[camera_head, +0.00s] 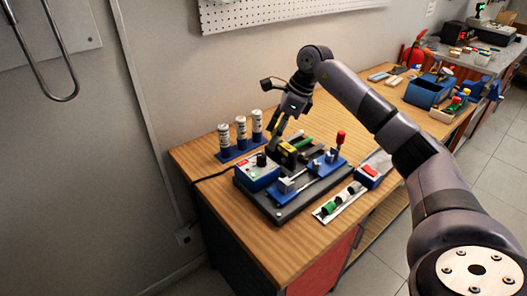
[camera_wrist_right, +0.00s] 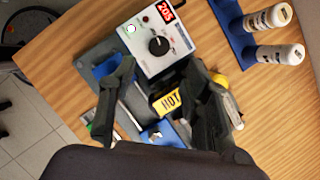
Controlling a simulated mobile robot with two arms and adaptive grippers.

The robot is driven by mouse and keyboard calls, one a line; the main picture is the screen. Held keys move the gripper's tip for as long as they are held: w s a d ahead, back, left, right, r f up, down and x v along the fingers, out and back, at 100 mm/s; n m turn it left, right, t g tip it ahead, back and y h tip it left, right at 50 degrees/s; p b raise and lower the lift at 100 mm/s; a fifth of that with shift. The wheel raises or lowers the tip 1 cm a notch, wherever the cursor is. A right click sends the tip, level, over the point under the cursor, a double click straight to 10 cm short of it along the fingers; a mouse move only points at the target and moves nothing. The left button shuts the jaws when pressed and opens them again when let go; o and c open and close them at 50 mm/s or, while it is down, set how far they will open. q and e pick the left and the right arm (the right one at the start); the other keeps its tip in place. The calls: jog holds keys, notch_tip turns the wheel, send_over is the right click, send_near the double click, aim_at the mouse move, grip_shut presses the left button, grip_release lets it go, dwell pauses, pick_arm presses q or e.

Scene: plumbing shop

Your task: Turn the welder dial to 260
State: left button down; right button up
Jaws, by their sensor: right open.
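The welder is a blue and white control box (camera_head: 257,177) on a dark base plate on the wooden bench. Its black round dial (camera_wrist_right: 158,45) sits on the white face, with a white pointer mark; the dial also shows in the head view (camera_head: 261,159). A yellow block marked HOT (camera_wrist_right: 168,101) sits beside the box. My right gripper (camera_wrist_right: 162,66) is open and empty, its fingers apart, near the dial and above the HOT block; it also shows in the head view (camera_head: 279,128). My left gripper is not in view.
Several white bottles (camera_head: 241,131) stand in a blue rack behind the welder. A red-knobbed lever (camera_head: 340,138) rises to its right. A tray with pipe pieces (camera_head: 338,203) lies in front.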

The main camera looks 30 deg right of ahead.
aim_at(262, 155)
jog(key=p+x, duration=0.1)
jog(key=x, duration=0.8)
jog(key=shift+p, duration=0.35)
jog(key=shift+c, duration=0.5)
jog(key=shift+r, duration=0.1)
grip_shut()
